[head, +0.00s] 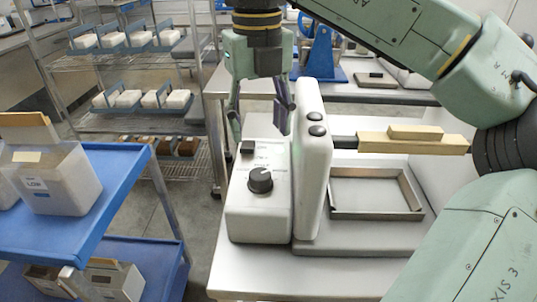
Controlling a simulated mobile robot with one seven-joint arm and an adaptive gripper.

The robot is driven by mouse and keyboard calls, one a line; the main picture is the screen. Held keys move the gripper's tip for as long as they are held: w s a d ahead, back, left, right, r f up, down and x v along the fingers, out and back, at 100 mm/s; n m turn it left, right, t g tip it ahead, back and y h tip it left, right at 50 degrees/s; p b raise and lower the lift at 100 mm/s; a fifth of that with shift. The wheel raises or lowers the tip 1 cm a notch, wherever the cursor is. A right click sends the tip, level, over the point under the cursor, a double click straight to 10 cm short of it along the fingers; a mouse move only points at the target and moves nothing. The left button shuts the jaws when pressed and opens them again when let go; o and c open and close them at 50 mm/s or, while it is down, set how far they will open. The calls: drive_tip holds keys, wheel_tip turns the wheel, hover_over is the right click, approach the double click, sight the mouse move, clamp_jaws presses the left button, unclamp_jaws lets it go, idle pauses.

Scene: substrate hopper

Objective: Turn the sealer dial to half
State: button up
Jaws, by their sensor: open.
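The sealer (258,215) is a white box with a raised upright white panel (313,165), standing on a metal table. Its black round dial (260,180) sits on the sloped top face; the pointer and scale marks are too small to read. A small black switch (248,147) is behind the dial. My gripper (259,125) hangs above and behind the dial, pointing down. Its fingers are apart, with nothing seen between them. It does not touch the dial.
A wooden-handled lever (415,140) extends right from the upright panel, close to my arm. A metal frame (375,213) lies at right. A blue cart (112,192) with tubs (60,182) stands left. Wire shelves (130,65) are behind. The table front (290,275) is clear.

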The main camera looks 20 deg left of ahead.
sight(260, 173)
wheel_tip(260, 173, down, 10)
drive_tip(key=shift+s+f+p, duration=0.15)
drive_tip(key=shift+f+p, duration=0.1)
drive_tip(key=shift+p, duration=0.55)
drive_tip(key=shift+c, duration=0.5)
drive_tip(key=c, duration=1.1)
